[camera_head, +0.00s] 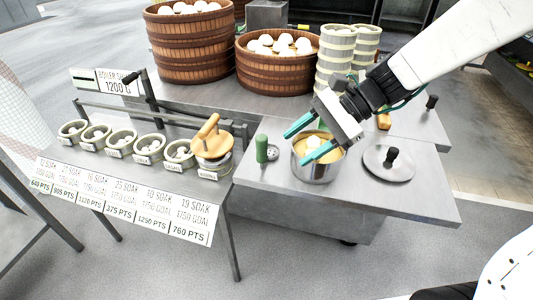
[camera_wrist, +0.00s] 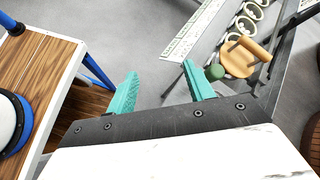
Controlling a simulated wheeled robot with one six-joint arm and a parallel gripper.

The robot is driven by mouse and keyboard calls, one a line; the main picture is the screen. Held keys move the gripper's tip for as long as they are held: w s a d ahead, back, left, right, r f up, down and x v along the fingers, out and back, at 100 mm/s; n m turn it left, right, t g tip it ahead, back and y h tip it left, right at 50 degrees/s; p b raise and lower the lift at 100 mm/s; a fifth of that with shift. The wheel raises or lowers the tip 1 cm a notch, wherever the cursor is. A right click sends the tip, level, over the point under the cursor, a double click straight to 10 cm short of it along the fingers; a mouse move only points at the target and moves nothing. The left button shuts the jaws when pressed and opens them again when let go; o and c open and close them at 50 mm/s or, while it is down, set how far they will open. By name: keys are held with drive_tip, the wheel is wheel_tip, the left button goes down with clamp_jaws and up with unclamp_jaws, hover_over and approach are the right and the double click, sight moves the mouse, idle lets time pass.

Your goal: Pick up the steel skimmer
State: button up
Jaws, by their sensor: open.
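The steel skimmer shows in the head view as an upright green handle (camera_head: 262,148) with a small perforated steel disc (camera_head: 272,153) beside it, on the grey counter left of a steel pot. My gripper (camera_head: 294,148) is open and empty, its teal fingers above the pot and to the right of the skimmer. In the wrist view my gripper (camera_wrist: 160,70) has nothing between its fingers. A green rounded end (camera_wrist: 216,71), probably the skimmer's handle, shows just right of the right finger there. The steel disc cannot be made out in that view.
The steel pot (camera_head: 318,172) holds yellow contents and a pale round piece. A lid (camera_head: 388,166) with a black knob lies to its right. Bamboo steamers (camera_head: 276,72) stand behind. The counter's front strip is clear.

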sight(266, 145)
drive_tip(key=w+a+f+m+t+y, duration=0.2)
drive_tip(key=w+a+f+m+y, duration=0.1)
drive_tip(key=w+f+m, duration=0.5)
drive_tip(key=w+a, duration=0.2)
drive_tip(key=a, duration=0.5)
drive_tip(key=shift+w+f+n, duration=0.25)
drive_tip(key=shift+w+n, duration=0.05)
drive_tip(key=shift+w, duration=0.05)
drive_tip(key=shift+d, duration=0.1)
clamp_jaws()
